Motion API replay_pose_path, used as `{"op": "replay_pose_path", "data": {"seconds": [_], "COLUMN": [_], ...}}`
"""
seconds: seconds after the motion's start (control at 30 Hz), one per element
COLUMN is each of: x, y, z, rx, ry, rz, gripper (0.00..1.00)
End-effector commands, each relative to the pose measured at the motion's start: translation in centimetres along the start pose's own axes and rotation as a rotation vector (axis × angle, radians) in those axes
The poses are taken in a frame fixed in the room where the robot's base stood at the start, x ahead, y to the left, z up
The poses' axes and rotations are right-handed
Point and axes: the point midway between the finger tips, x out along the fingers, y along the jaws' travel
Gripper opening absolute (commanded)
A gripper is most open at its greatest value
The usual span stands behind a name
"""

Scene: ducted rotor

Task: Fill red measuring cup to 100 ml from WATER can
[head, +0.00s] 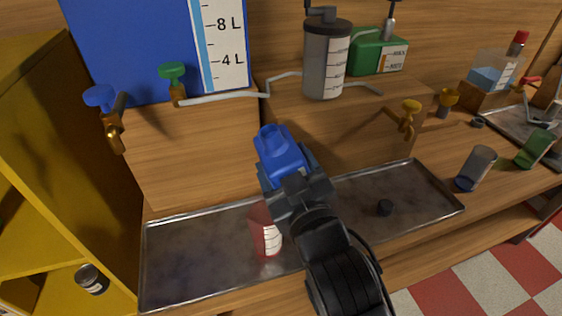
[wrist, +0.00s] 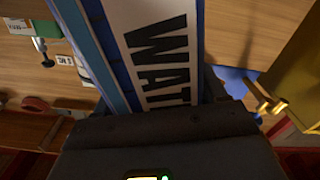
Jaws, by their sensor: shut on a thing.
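My gripper (head: 292,180) is shut on the blue WATER can (head: 283,153). In the head view the can is tilted, with its open mouth at the upper left, above the metal tray. In the wrist view the can (wrist: 158,50) fills the middle and its white label reads "WAT", the rest hidden. The red measuring cup (head: 264,232) stands in the tray below and left of my gripper. It is translucent with a white scale, and my gripper partly covers its right side. I cannot tell its fill level.
Behind are a blue tank (head: 130,50) with taps, a grey cylinder (head: 325,60) and a green container (head: 378,55). A yellow shelf (head: 60,170) bounds the left.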

Motion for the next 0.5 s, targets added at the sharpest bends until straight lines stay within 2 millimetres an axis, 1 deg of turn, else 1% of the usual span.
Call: {"op": "replay_pose_path", "data": {"seconds": [0.5], "x": [0.0], "y": [0.2], "z": [3.0], "rx": [-0.16], "ry": [0.003], "rz": [0.001], "gripper": [0.05]}}
